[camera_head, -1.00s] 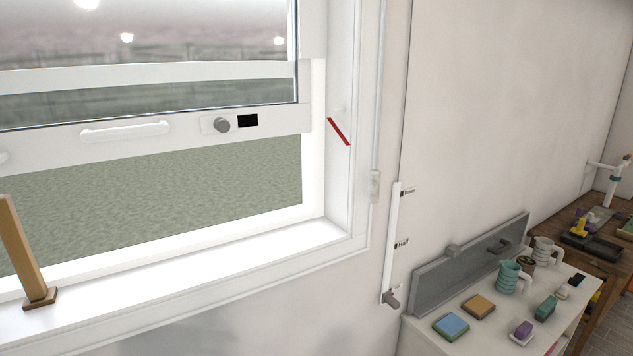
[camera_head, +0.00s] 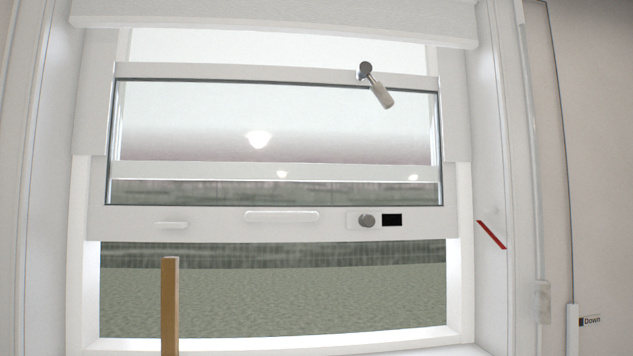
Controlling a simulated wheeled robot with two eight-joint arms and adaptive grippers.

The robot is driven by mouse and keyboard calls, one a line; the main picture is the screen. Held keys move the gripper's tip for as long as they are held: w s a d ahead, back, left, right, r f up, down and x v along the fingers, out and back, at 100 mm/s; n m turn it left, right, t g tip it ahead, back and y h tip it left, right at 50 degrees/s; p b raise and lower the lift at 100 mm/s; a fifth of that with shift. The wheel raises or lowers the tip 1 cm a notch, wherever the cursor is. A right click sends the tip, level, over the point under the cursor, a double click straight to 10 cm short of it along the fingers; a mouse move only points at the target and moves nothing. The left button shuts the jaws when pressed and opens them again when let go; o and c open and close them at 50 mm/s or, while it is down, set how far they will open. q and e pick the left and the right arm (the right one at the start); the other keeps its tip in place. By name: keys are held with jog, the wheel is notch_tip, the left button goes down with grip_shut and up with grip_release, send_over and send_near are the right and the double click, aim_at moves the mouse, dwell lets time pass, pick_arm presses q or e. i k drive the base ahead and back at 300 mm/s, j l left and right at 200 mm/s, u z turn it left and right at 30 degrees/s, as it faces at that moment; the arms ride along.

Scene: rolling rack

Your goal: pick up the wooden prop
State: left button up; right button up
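The wooden prop (camera_head: 170,308) is a brown upright post in the lower left part of the head view, in front of the lower window opening. Its top end is below the sash rail and apart from it. Its lower end is cut off by the bottom of the picture. Neither of my grippers shows in the view.
The window sash (camera_head: 220,222) is raised, with a long white handle (camera_head: 282,216), a grey knob (camera_head: 367,220) and a black panel beside it. A latch lever (camera_head: 378,90) sits higher up. A red mark (camera_head: 491,235) is on the right jamb. The sill (camera_head: 400,342) shows low down.

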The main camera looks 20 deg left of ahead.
aim_at(169, 334)
jog(key=k+j+u, duration=0.1)
jog(key=u, duration=1.45)
